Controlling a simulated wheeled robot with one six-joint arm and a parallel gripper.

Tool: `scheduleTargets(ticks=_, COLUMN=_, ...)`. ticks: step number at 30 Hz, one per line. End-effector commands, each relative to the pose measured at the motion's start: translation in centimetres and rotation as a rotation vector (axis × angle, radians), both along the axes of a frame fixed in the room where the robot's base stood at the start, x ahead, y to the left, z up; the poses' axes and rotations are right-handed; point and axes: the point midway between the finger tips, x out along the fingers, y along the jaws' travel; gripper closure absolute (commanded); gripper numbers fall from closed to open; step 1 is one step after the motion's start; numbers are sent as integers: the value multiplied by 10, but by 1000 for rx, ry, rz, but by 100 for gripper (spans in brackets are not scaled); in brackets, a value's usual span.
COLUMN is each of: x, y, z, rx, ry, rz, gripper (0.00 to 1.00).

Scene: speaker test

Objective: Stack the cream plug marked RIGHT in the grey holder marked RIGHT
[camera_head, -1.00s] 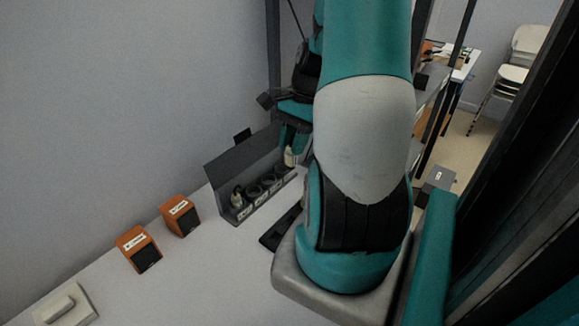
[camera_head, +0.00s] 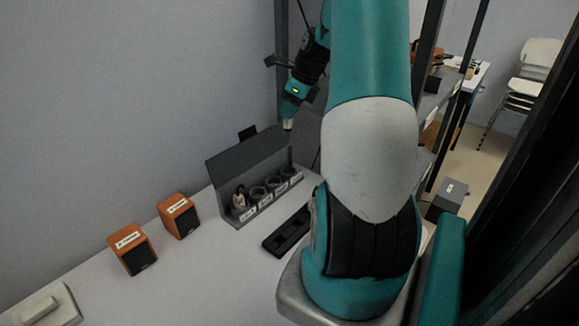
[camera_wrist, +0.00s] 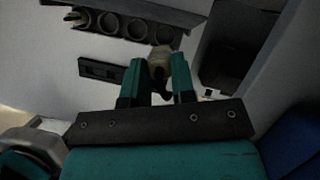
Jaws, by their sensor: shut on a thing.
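My gripper (camera_head: 291,112) is shut on a cream plug (camera_head: 288,125), held in the air above the far right end of the grey holder (camera_head: 228,183). In the wrist view my two teal fingers (camera_wrist: 158,78) close on either side of the cream plug (camera_wrist: 159,60). The holder has a row of round dark cups with white labels along its front; the print is too small to read. Another cream plug (camera_head: 239,199) stands in the leftmost cup, and it also shows in the wrist view (camera_wrist: 74,17). The other cups look empty.
A black slotted tray (camera_head: 287,233) lies on the white table in front of the holder. Two orange speakers (camera_head: 132,249) (camera_head: 179,216) stand to the left. A pale block (camera_head: 48,305) lies at the near left. A wall is behind. My arm hides the table's right side.

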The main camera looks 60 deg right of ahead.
Motion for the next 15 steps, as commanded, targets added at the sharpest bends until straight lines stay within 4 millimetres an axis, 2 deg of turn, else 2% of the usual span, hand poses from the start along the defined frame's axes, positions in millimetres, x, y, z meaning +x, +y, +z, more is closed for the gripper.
scheduleTargets(ticks=1, x=0, y=1, z=-18, rx=6, ry=4, rz=-1, gripper=98)
scheduleTargets(ticks=3, x=0, y=1, z=-38, rx=8, ry=4, rz=1, gripper=98)
scheduleTargets(ticks=9, x=0, y=1, z=-90, rx=5, ry=3, rz=2, gripper=98)
scheduleTargets(ticks=15, x=0, y=1, z=-114, rx=1, ry=2, rz=3, gripper=98)
